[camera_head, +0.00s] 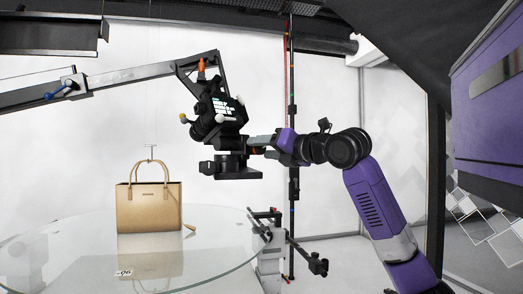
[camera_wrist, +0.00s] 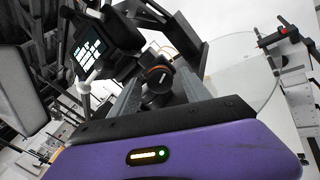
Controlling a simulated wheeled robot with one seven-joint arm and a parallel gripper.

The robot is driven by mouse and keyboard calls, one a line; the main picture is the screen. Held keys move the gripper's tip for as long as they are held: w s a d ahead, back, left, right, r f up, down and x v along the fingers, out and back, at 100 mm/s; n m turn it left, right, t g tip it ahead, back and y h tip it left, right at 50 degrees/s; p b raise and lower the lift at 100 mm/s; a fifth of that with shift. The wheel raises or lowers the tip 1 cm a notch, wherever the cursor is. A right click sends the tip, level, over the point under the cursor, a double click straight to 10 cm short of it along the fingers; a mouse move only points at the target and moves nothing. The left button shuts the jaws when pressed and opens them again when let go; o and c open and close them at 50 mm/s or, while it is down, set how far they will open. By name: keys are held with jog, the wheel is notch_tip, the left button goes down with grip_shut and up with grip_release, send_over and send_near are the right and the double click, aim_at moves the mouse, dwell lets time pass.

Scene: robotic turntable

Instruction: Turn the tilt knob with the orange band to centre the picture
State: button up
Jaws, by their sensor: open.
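The tilt knob (camera_wrist: 157,75), black with an orange band, sits on the camera mount in the wrist view. My gripper (camera_wrist: 163,82) is open, with one grey finger on each side of the knob as seen there. I cannot tell whether either finger touches it. In the head view my gripper (camera_head: 262,143) reaches from the right to the side of the black camera rig (camera_head: 222,112). A small screen (camera_wrist: 92,45) with white blocks is on the rig; its picture is too small to read. The tan handbag (camera_head: 149,212) stands upright on the glass turntable.
The round glass turntable (camera_head: 75,250) fills the lower left, below the rig. A jib arm (camera_head: 125,75) holds the rig from the left. A dark upright pole (camera_head: 292,215) stands behind my arm. A clamp (camera_head: 267,216) is at the turntable's right edge.

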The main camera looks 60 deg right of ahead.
jog(key=v, duration=0.6)
jog(key=shift+s, duration=0.3)
jog(key=shift+a, duration=0.1)
